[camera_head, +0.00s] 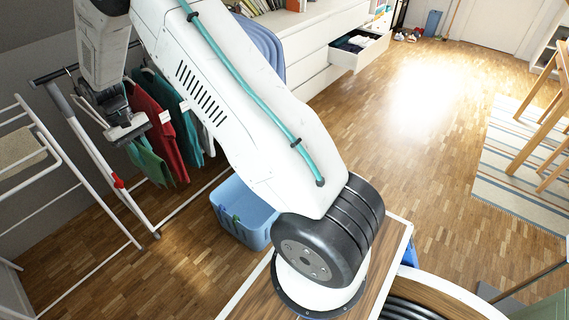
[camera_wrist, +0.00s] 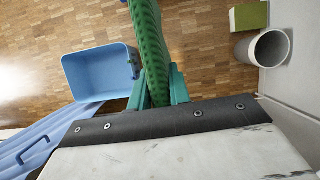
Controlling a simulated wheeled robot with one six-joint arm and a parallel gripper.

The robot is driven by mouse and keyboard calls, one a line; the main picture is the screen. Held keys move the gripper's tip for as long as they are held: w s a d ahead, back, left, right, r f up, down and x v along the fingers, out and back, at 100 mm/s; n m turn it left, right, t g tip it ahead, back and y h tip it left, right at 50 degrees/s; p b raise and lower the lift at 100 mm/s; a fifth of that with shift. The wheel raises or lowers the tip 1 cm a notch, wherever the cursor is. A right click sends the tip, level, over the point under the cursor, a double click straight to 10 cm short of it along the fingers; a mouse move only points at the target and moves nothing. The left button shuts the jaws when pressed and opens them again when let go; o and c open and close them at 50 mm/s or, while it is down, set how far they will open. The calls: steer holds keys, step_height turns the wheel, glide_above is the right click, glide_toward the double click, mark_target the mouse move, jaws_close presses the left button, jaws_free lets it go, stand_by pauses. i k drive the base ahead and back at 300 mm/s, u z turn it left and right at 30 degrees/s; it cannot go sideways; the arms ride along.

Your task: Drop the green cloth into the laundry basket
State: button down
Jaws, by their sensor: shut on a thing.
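The green cloth (camera_wrist: 150,45) is pinched between the two green fingers of my gripper (camera_wrist: 158,90) in the wrist view and stretches away from them. In the head view the green cloth (camera_head: 150,162) hangs below my gripper (camera_head: 127,134), in front of the hanging clothes. The light blue laundry basket (camera_head: 230,222) stands on the floor to the right of and below my gripper, partly hidden by my arm. In the wrist view the basket (camera_wrist: 72,72) lies left of the cloth, apart from my gripper. A small green bit shows at its edge.
A rail with red and teal clothes (camera_head: 160,120) is close behind my gripper. A white drying rack (camera_head: 85,190) stands at left. An open drawer (camera_head: 345,58) is at the back. A white cylinder (camera_wrist: 250,48) and a green block (camera_wrist: 248,17) are at right in the wrist view.

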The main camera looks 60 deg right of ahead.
mark_target(255, 200)
steer(key=z, duration=0.8)
steer(key=i, duration=0.3)
